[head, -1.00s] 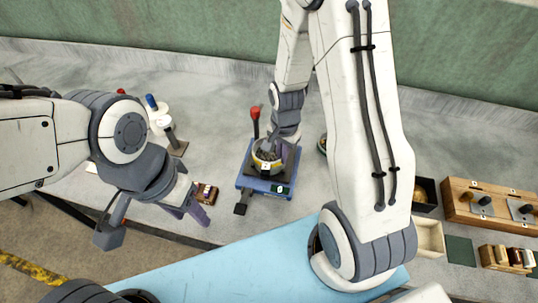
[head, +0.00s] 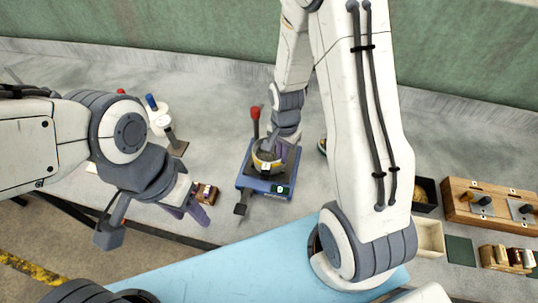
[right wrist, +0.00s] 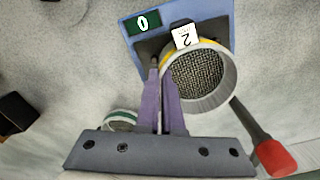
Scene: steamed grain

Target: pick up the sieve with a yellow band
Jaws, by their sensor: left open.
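The sieve with a yellow band (head: 265,164) sits over the plate of a blue scale (head: 249,186) in the head view. In the right wrist view the sieve (right wrist: 205,80) shows its mesh, pale rim and a white tag marked 2. My right gripper (head: 279,150) is at the sieve's far right side. In the right wrist view its purple fingers (right wrist: 160,68) are close together at the sieve's left wall and look shut on it. I cannot tell whether the sieve touches the plate. My left gripper (head: 187,214) is open and empty, well left of the scale.
A green-banded sieve (right wrist: 121,119) is close by the right fingers. A small brown block (head: 206,193) is near my left gripper. Wooden trays (head: 490,208) stand at the right.

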